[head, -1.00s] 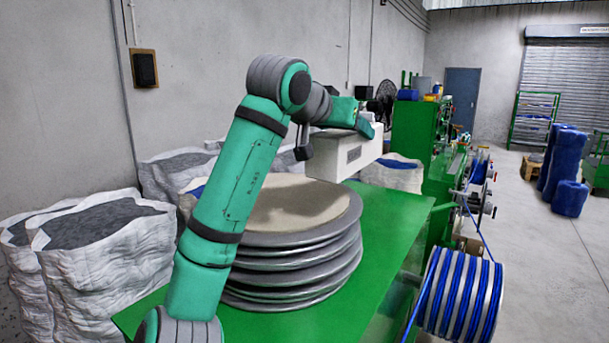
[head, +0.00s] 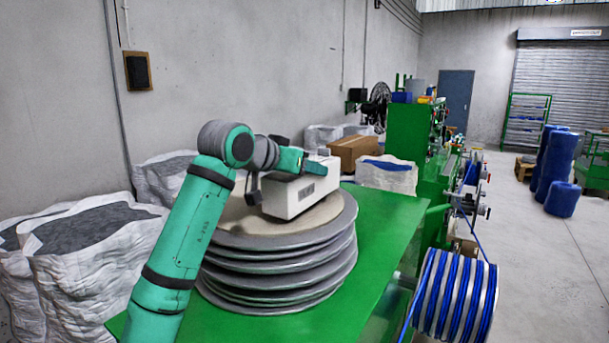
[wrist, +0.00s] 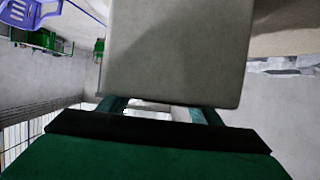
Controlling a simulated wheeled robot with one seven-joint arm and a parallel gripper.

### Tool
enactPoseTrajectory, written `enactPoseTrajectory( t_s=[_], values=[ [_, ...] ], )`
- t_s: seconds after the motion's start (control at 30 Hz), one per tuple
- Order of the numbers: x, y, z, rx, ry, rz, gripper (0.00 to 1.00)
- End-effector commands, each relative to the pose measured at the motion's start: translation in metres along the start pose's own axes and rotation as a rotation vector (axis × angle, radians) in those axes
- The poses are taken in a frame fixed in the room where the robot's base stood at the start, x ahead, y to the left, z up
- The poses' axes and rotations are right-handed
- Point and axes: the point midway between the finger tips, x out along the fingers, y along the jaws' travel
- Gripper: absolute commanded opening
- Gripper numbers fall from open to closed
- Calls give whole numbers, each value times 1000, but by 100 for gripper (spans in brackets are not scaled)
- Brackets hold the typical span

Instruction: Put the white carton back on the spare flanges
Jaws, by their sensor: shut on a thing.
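The white carton (head: 300,192) is at the top of the stack of spare flanges (head: 345,222), over the tan upper face. My gripper (head: 318,165) is shut on the carton's upper part. In the wrist view the carton (wrist: 180,50) fills the top middle, between the fingers of my gripper (wrist: 160,108). The fingertips are partly hidden by the carton and the gripper body.
The flanges stand on a green table (head: 385,215) with bare room to their right. White sacks (head: 85,255) crowd the left. A cardboard box (head: 355,152) and another sack (head: 388,176) are behind. A reel of blue cable (head: 455,295) is at the front right.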

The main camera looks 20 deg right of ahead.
Motion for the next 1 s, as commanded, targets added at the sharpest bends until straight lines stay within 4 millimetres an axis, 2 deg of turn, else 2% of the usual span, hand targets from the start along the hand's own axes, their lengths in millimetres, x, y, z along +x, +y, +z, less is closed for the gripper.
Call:
enactPoseTrajectory(
  t_s=[0.13, 0.5, 0.53, 0.6, 1.0],
  values=[
    [5, 1, 13, 2, 5, 0, 4],
    [3, -5, 18, -2, 6, -7, 4],
    [4, -5, 20, -3, 1, -7, 60],
    [4, -4, 19, -3, 1, -6, 76],
    [4, 1, 16, 1, 1, 1, 76]
  ],
)
